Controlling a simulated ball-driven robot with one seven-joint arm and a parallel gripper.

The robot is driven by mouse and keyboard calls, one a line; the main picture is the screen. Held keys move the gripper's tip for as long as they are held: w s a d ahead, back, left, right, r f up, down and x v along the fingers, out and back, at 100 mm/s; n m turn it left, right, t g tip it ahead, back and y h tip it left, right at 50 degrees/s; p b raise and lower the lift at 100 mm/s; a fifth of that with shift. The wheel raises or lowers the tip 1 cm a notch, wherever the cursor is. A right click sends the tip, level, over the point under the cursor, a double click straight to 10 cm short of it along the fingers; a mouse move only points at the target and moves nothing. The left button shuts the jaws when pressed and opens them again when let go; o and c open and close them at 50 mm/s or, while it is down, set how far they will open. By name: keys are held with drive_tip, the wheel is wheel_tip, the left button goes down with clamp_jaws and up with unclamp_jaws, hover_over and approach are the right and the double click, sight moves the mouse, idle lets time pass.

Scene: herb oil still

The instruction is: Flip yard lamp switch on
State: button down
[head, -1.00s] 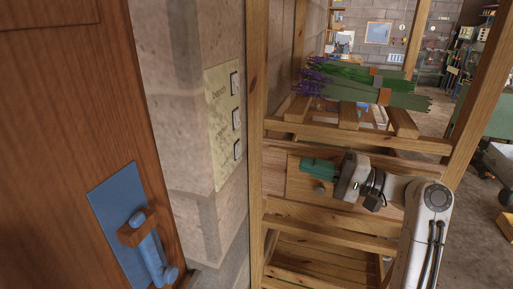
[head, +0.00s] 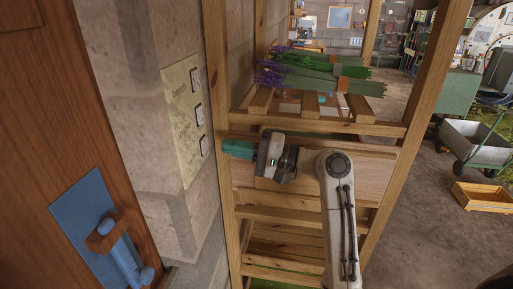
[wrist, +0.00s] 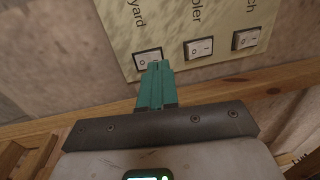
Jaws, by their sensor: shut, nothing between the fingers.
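A pale switch plate (head: 182,125) with three white rocker switches is fixed to the stone wall, left of the wooden rack. In the wrist view the switch labelled "yard" (wrist: 148,57) is the leftmost; in the head view the lowest switch (head: 204,146) appears to be the same one. My gripper (head: 226,148) has teal fingers pressed together and empty, pointing left toward that switch. In the wrist view the fingertips (wrist: 159,66) overlap the yard switch's lower right edge. I cannot tell whether they touch it or which way the rocker is tipped.
A wooden rack post (head: 219,120) stands close beside the plate and fingers. Herb bundles (head: 325,80) lie on the rack's slatted shelf. A wooden door with a blue latch plate (head: 92,225) is at left. A cart (head: 474,145) and yellow crate (head: 482,196) stand at right.

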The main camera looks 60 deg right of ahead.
sight(204, 141)
drive_tip(key=shift+p+x, duration=0.4)
drive_tip(key=shift+x, duration=1.65)
drive_tip(key=shift+r, duration=0.1)
drive_tip(key=shift+w+r+p, duration=0.1)
drive_tip(key=shift+w+p, duration=0.05)
drive_tip(key=shift+p, duration=0.65)
